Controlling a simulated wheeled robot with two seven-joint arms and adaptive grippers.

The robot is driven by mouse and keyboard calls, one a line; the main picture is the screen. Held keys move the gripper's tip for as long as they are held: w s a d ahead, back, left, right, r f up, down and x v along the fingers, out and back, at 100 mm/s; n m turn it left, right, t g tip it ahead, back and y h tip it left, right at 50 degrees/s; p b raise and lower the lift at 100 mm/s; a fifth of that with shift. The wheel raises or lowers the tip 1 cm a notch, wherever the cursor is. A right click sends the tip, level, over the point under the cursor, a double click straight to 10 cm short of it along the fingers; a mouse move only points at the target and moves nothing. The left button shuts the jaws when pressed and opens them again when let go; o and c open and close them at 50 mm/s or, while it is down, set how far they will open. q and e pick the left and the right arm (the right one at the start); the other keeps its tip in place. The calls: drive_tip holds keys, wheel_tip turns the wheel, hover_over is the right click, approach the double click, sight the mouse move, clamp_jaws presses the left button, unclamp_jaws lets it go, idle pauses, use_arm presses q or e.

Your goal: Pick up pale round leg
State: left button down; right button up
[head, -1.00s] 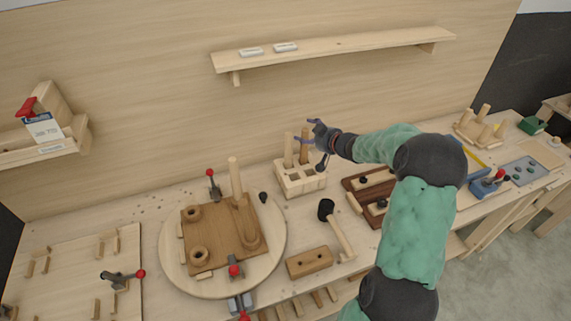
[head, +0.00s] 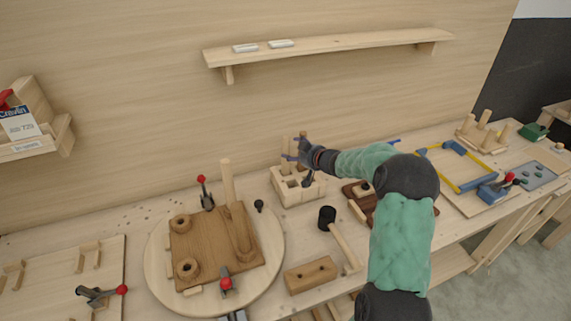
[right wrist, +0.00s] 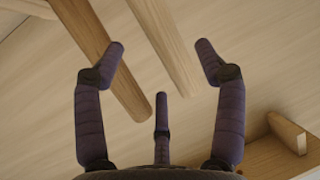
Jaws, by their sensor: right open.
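A pale round leg (head: 284,150) stands in a slotted wooden holder (head: 290,196) on the bench, beside a browner leg (head: 302,136). My right gripper (head: 293,148) is at these legs, partly covering them, with its fingers apart. In the right wrist view, the paler leg (right wrist: 170,45) shows between the spread fingertips of the gripper (right wrist: 160,55). The browner leg (right wrist: 105,65) runs close by the left finger. No finger is clearly closed on either leg; exact contact cannot be told. My left gripper is not in view.
Left of the holder, a round board (head: 158,253) carries a brown seat (head: 215,250) with one upright pale leg (head: 228,182) and red-knobbed clamps. A mallet (head: 338,238) and a drilled block (head: 310,275) lie in front. A shelf (head: 340,45) is above.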

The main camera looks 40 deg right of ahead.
sight(287, 151)
drive_tip(key=x, duration=0.1)
drive_tip(key=b+x, duration=0.1)
drive_tip(key=x, duration=0.1)
drive_tip(key=b+x, duration=0.1)
drive_tip(key=x, duration=0.1)
drive_tip(key=shift+a+f, duration=0.2)
drive_tip(key=shift+f, duration=0.1)
drive_tip(key=c, duration=1.3)
